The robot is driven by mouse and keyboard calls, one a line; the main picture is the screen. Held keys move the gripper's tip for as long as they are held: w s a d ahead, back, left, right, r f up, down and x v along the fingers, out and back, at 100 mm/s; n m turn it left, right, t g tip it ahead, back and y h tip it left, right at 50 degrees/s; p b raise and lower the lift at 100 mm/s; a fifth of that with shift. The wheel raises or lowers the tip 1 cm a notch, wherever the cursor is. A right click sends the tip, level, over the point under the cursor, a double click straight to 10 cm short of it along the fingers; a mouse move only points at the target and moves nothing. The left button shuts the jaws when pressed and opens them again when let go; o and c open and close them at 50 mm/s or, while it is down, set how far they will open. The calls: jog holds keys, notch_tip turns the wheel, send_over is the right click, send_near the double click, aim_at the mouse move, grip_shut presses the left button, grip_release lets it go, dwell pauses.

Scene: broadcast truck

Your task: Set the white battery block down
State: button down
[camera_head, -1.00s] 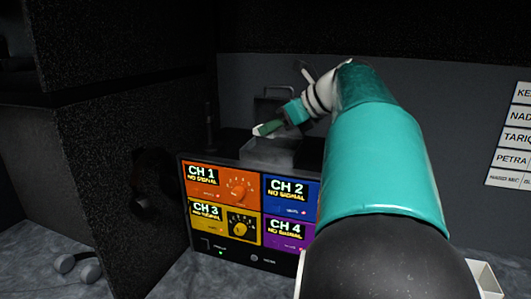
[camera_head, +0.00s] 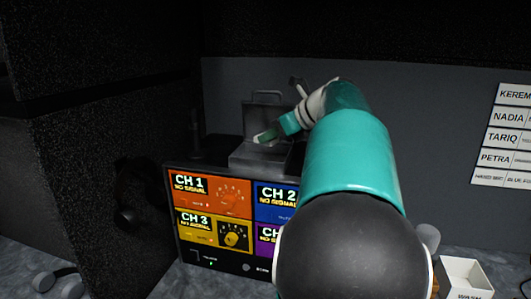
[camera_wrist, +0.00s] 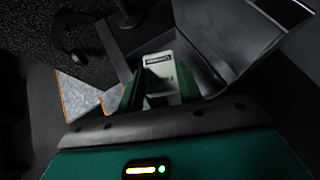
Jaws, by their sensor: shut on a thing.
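The white battery block (camera_wrist: 160,66), with a dark label, sits between the two green fingers of my gripper (camera_wrist: 160,92) in the wrist view. My gripper is shut on it. In the head view my gripper (camera_head: 265,136) is above a grey open case (camera_head: 255,158) behind the monitor, and the block is too small to make out clearly there. In the wrist view dark walls surround the block. I cannot tell whether it touches the surface below.
A monitor (camera_head: 205,215) showing four channel panels stands in front of the case. A dark speckled panel (camera_head: 85,170) rises at the left. A white open box (camera_head: 465,278) is at the lower right. Name labels (camera_head: 505,135) hang on the back wall.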

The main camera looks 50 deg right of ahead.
jog(key=shift+w+d+f, duration=0.15)
jog(key=shift+w+f, duration=0.4)
jog(key=shift+w+d+f, duration=0.15)
jog(key=shift+w+f, duration=0.35)
jog(key=f, duration=0.3)
jog(key=shift+w+d+f, duration=0.1)
jog(key=shift+w+f, duration=0.2)
jog(key=shift+f, duration=0.05)
jog(key=shift+s+f, duration=0.1)
jog(key=shift+f, duration=0.2)
jog(key=c, duration=1.2)
grip_release()
jog(key=shift+c, duration=0.2)
